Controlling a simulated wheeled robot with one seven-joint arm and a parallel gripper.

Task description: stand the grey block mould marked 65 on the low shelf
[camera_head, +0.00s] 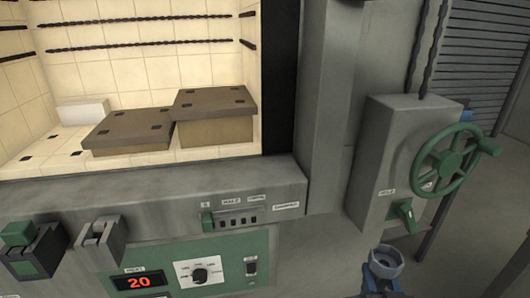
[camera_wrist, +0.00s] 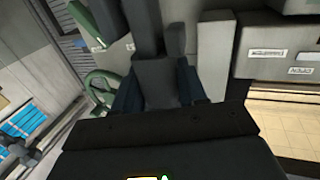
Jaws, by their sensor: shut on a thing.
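In the wrist view my gripper (camera_wrist: 158,92) is shut, its dark fingers on either side of a plain grey block (camera_wrist: 157,72). No number shows on the block's visible face, so I cannot tell if it is the mould marked 65. In the head view neither the gripper jaws nor this block shows. Inside the tiled chamber, the lower brown shelf (camera_head: 128,130) stands left of a taller brown one (camera_head: 215,103). The visible tops of both look bare except for small dark marks.
A white block (camera_head: 83,110) lies at the chamber's back left. The grey sill (camera_head: 150,195) runs along the chamber front, above a control panel (camera_head: 200,265) reading 20. A grey pillar (camera_head: 327,110) and a box with a green handwheel (camera_head: 452,160) stand to the right.

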